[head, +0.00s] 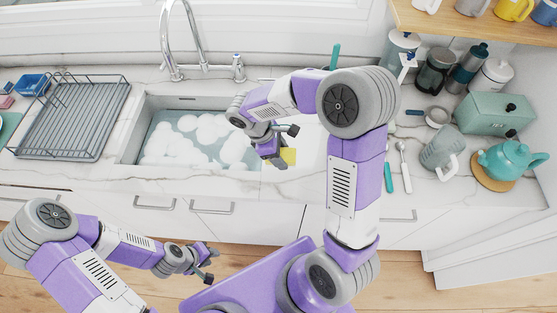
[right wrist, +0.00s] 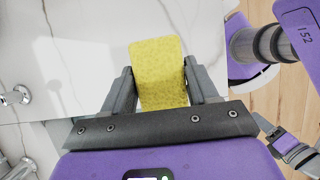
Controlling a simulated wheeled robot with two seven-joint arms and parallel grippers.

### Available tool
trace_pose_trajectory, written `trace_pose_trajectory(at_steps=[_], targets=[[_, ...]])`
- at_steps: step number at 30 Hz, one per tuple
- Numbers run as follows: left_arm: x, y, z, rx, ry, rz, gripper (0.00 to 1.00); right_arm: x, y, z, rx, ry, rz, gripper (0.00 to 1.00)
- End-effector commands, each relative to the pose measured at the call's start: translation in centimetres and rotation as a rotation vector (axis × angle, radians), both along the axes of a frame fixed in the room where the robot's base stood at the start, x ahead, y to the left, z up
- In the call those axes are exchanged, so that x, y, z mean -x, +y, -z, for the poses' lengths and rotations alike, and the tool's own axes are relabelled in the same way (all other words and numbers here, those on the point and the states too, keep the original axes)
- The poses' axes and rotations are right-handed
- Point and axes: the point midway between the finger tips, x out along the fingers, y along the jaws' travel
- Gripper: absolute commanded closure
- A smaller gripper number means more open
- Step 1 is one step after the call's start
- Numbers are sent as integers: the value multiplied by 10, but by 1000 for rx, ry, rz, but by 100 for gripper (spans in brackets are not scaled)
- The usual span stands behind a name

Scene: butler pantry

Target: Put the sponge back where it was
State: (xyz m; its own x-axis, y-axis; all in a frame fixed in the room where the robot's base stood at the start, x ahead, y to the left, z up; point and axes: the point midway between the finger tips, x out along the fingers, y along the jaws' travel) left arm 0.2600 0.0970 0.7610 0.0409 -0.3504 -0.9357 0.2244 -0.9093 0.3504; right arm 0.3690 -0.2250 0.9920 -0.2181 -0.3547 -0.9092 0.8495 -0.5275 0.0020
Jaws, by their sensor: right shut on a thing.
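The yellow sponge (head: 289,156) is at the tip of my right gripper (head: 281,161), by the counter's front part just right of the sink. In the right wrist view the sponge (right wrist: 158,62) sits between the two dark fingers of my right gripper (right wrist: 159,78), which are shut on its sides. The sponge's far end sticks out past the fingers over white marble. I cannot tell whether it touches the counter. My left gripper (head: 209,258) is low in front of the cabinets, away from the counter, and nothing shows in it. Its fingers are too small to read.
The sink (head: 131,146) holds water and white foam, with a tall faucet (head: 168,45) behind. A dish rack (head: 72,118) stands left. A teal kettle (head: 510,158), glass pitcher (head: 438,150), teal-handled utensils (head: 389,178) and canisters crowd the right counter.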

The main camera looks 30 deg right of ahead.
Motion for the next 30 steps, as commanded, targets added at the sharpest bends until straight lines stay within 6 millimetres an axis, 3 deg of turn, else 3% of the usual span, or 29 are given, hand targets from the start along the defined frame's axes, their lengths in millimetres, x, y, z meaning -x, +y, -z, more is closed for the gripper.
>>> trace_pose_trajectory(at_steps=[13,25,26,30], targets=[[-1,0,11,0,-1,0,66,1,0,52,0,2,0,70],[-1,0,14,0,-1,0,66,0,0,58,-1,-2,0,70],[-1,0,13,0,-1,0,66,0,0,58,-1,-2,0,38],[0,0,13,0,-1,0,66,0,0,57,-1,-2,0,17]])
